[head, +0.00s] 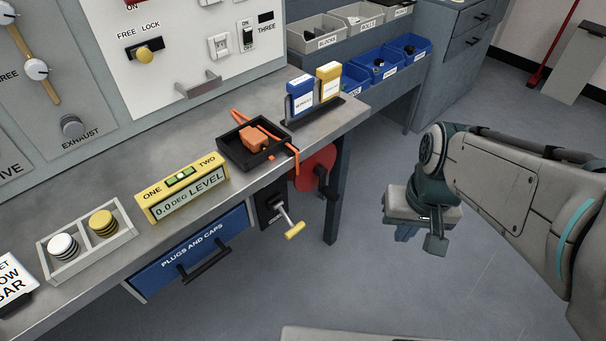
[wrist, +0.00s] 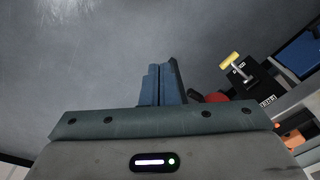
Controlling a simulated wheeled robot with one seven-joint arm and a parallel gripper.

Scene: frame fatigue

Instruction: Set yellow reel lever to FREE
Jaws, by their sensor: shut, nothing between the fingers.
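The yellow reel lever (head: 293,230) is a yellow-tipped handle on a metal stem. It sticks out from a black plate (head: 270,205) under the bench edge, beside a red reel (head: 316,170). The lever also shows in the wrist view (wrist: 230,59), at the upper right, with the black plate behind it. Lettering on the plate is too small to read surely. My gripper (head: 407,232) hangs to the right of the lever, well apart from it, over open floor. Its blue fingers (wrist: 161,85) are together and empty in the wrist view.
The bench (head: 200,232) holds a yellow level (head: 182,190), a black tray (head: 252,145) with an orange item, and a tray of round caps (head: 86,238). A blue drawer (head: 190,255) is left of the lever. A bench leg (head: 335,205) stands between lever and gripper. Floor in front is clear.

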